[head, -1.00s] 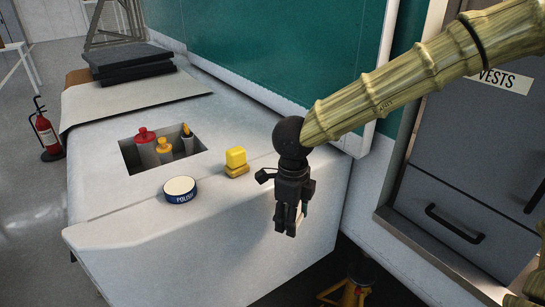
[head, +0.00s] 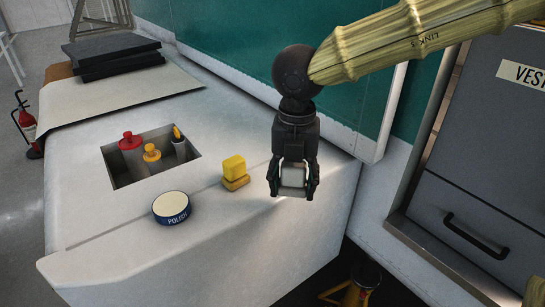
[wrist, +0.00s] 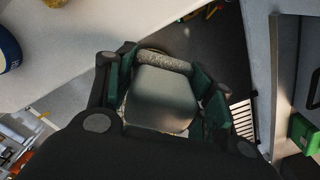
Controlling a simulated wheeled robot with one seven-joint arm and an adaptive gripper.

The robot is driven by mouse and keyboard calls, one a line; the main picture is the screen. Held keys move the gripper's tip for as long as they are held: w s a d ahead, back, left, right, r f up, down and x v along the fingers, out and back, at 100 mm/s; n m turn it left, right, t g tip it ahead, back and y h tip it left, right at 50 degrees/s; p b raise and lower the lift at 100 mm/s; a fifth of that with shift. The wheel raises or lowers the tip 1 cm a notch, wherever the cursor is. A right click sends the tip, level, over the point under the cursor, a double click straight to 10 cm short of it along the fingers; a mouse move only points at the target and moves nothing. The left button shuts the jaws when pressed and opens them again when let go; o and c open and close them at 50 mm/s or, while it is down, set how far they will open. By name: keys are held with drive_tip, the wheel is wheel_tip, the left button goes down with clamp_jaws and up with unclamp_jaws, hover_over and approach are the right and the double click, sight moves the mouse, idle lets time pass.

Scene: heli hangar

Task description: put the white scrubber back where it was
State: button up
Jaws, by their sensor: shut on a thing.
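My gripper (head: 292,188) is shut on the white scrubber (head: 293,175), a pale block between its fingers. In the head view it hangs at the right end of the white surface (head: 110,235), right of the yellow block. In the wrist view the scrubber (wrist: 162,98) fills the space between the fingers, with a rough grey strip along its upper edge. Dark floor shows behind it there. Whether the scrubber touches anything below is not clear.
A round POLISH tin (head: 171,208) stands further left. A recessed bin (head: 117,172) holds red, yellow and orange-tipped items. A grey cabinet (head: 490,150) is at right; dark pads (head: 117,60) lie at the back.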

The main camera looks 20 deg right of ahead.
drive_tip(key=shift+w+r, duration=0.1)
drive_tip(key=shift+w, duration=0.4)
drive_tip(key=w+p, duration=0.1)
drive_tip(key=w, duration=0.4)
drive_tip(key=w+f+p, duration=0.1)
drive_tip(key=w+p, duration=0.1)
drive_tip(key=w, duration=0.2)
drive_tip(key=w+d+p, duration=0.1)
drive_tip(key=w+p, duration=0.1)
drive_tip(key=w, duration=0.3)
drive_tip(key=shift+w+d+f, duration=0.1)
drive_tip(key=shift+w+f, duration=0.1)
drive_tip(key=shift+w, duration=0.15)
drive_tip(key=shift+f+p, duration=0.95)
drive_tip(key=shift+f, duration=0.9)
drive_tip(key=shift+f, duration=0.15)
drive_tip(key=o, duration=1.1)
drive_tip(key=shift+o, duration=0.2)
wheel_tip(320, 180, up, 12)
drive_tip(key=b, duration=0.3)
